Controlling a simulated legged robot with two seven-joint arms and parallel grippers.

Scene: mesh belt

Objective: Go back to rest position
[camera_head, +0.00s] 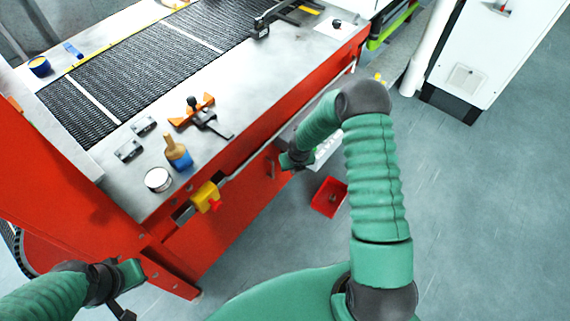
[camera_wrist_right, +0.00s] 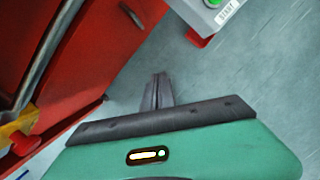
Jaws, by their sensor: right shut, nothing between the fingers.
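My right arm comes up from the bottom and bends over toward the belt table. Its gripper (camera_head: 287,162) hangs beside the front side of the red frame, partly hidden by the arm's own links. In the right wrist view the right gripper's fingers (camera_wrist_right: 158,92) are together with nothing between them, above the grey floor. My left gripper (camera_head: 124,312) is at the lower left, by the red frame's corner. Its dark fingers are small and partly cut off at the bottom edge, so their opening is unclear.
The mesh belt (camera_head: 135,75) runs across a red-framed table (camera_head: 245,130). A brush (camera_head: 177,153), a round tin (camera_head: 158,179) and an orange-black tool (camera_head: 200,116) lie on its metal top. A yellow-red switch (camera_head: 207,196) juts from its side. A red bin (camera_head: 329,197) is on the floor.

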